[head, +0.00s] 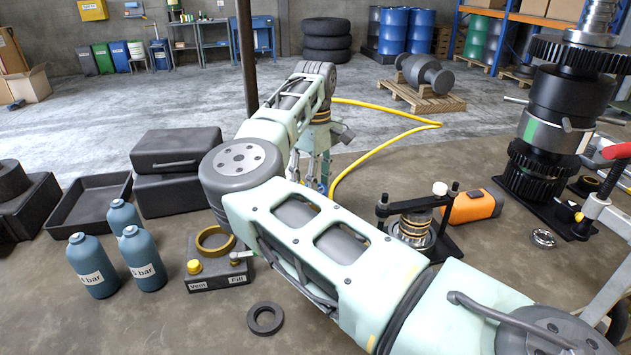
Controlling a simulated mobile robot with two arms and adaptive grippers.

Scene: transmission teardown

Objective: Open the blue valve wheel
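No blue valve wheel shows clearly. A small blue bit (322,186) shows low by my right gripper, mostly hidden behind my arm; I cannot tell whether it is part of the wheel. My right arm comes in from the lower right, bends at the left of centre and reaches back up. My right gripper (311,168) hangs fingers down near the middle of the view, just above that blue bit. Its fingertips are partly hidden, so I cannot tell whether it is open or holds anything. My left gripper is out of view.
A yellow hose (392,108) runs along the floor to near the gripper. A dark post (246,60) stands close behind my arm. Blue bottles (92,266), a box marked Vent and Fill (220,277) and dark cases (176,150) are left. A gear stack (560,105) stands right.

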